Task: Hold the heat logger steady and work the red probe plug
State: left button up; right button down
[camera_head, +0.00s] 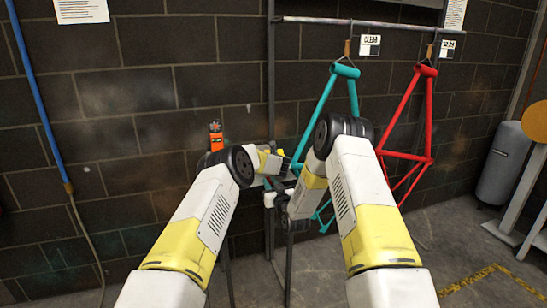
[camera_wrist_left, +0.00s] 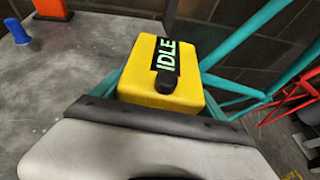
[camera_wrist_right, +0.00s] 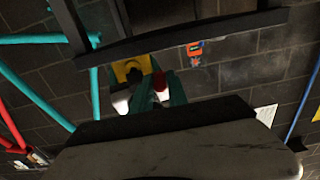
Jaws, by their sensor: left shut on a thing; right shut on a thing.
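The heat logger is a yellow box (camera_wrist_left: 140,78) with a black label reading IDLE and a round black knob. In the left wrist view it sits between the fingers of my left gripper (camera_head: 262,172), which is shut on it. My right gripper (camera_head: 279,200) is close beside it, lower and to the right in the head view. In the right wrist view a small red piece, which looks like the probe plug (camera_wrist_right: 158,82), shows between the fingers, with white parts and yellow beyond it. How far the plug is seated in the logger is hidden.
A teal frame (camera_head: 315,110) and a red frame (camera_head: 402,115) hang from a rail behind my right arm. An orange device (camera_head: 217,142) stands behind my left wrist.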

dwell(0.4)
pick_arm(q)
jog(key=o, duration=1.7)
jog(key=shift+s+r, duration=0.1)
jog(key=v, duration=1.1)
jog(key=shift+s, duration=0.4)
